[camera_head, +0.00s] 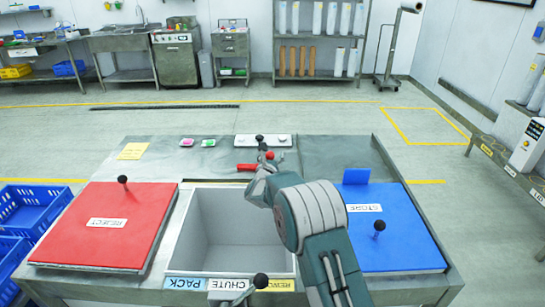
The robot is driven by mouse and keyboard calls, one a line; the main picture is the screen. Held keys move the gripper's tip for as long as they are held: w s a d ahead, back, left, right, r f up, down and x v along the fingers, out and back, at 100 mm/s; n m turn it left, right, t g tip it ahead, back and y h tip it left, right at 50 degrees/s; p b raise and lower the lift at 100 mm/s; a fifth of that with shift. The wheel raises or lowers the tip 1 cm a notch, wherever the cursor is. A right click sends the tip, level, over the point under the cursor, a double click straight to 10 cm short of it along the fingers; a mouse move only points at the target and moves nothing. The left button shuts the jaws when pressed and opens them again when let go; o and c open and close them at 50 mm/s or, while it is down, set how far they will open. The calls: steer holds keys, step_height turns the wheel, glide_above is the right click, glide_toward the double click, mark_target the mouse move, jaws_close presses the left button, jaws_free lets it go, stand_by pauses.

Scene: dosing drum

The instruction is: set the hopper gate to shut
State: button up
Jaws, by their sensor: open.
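A white plate (286,141) with small dark markings, too small to read, lies at the back middle of the steel table. A black knob (259,138) stands in front of it, near its centre. I cannot tell for sure that this is the hopper gate's handle, nor its setting. My gripper (262,155) is open at the end of my outstretched arm, just on the near side of the knob. Red parts show around the gripper. I cannot tell whether it touches the knob. My wrist hides the area below.
An open grey bin (190,235) is between a red REJECT lid (75,225) and a blue STORE lid (405,240), both with black knobs. A black-knobbed lever (260,283) stands at the front by PACK, CHUTE and a partly hidden label. Blue crates (30,208) stand left.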

steer(key=shift+a, duration=0.1)
steer(key=shift+s+a, duration=0.3)
steer(key=shift+a, duration=0.05)
steer(key=s+a, duration=0.1)
steer(key=s, duration=1)
steer(key=shift+a, duration=0.35)
steer(key=s+d+r+n+g+y, duration=0.35)
steer(key=s+r+n, duration=0.3)
steer(key=n, duration=0.25)
steer(key=s+d+r+n+g+y, duration=0.2)
steer(key=s+d+r+n, duration=0.2)
steer(key=s+r+n, duration=0.45)
steer(key=s+d+f+n+g+h, duration=0.1)
steer(key=s+d+n+g, duration=0.2)
steer(key=s+n, duration=0.6)
steer(key=s+d+f+n+g+h, duration=0.1)
steer(key=s+d+n, duration=0.6)
steer(key=s, duration=1.1)
steer(key=shift+d+f+n+g, duration=0.25)
steer(key=shift+f+n+g, duration=0.5)
steer(key=shift+n+g, duration=0.5)
